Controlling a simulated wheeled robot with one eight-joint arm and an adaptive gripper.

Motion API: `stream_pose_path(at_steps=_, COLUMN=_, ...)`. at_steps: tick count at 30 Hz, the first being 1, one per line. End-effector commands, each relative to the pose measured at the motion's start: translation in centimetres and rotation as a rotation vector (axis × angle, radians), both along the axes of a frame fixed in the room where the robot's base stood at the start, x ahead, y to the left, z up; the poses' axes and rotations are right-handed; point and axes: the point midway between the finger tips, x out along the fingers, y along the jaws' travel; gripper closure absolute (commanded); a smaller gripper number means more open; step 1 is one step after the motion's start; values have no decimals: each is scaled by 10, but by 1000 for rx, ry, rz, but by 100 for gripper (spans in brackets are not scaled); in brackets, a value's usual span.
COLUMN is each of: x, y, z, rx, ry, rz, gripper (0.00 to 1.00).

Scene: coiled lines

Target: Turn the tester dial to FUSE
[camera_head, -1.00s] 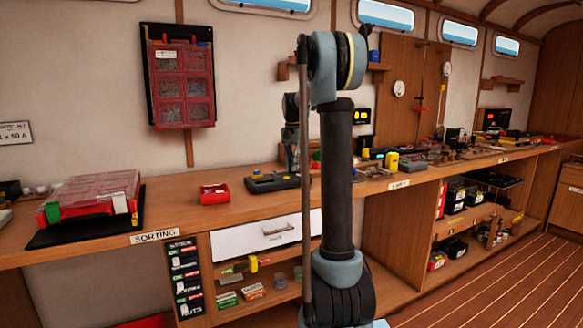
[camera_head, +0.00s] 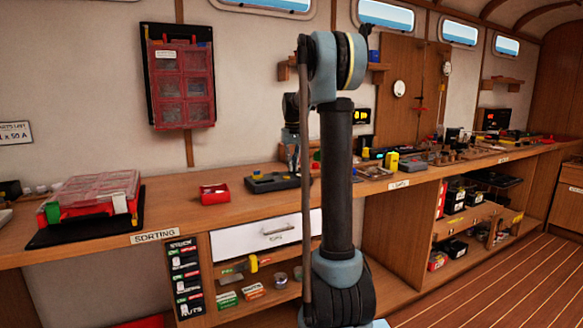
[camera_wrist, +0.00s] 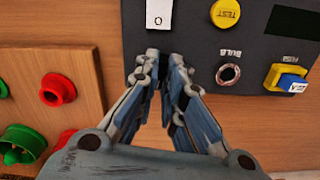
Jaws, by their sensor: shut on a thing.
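The tester is a dark grey box (camera_head: 262,187) on the bench in the head view. In the wrist view its top panel (camera_wrist: 205,45) carries a yellow TEST button (camera_wrist: 226,13), a BULB socket (camera_wrist: 229,74) and a yellow holder (camera_wrist: 277,77) with a blue piece in it. My gripper (camera_wrist: 164,62) points down at the panel, left of the BULB socket, its fingers drawn close together. It is shut on the tester dial, which the fingers hide. The dial's pointer and FUSE mark cannot be made out. In the head view my gripper (camera_head: 292,160) is partly behind my arm.
Red ring-shaped parts (camera_wrist: 57,89) and a green one (camera_wrist: 22,143) are to the left. A red tray (camera_head: 214,194) sits left of the tester, with bare bench between.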

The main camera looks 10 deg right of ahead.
Motion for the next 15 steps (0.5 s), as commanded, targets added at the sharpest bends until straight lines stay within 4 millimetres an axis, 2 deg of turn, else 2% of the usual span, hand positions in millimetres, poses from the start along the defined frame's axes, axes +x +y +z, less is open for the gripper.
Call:
stream_pose_path(at_steps=6, x=0, y=0, z=0, rx=0, ry=0, rz=110, gripper=100)
stream_pose_path(at_steps=15, x=0, y=0, z=0, rx=-1, ry=0, rz=176, gripper=100)
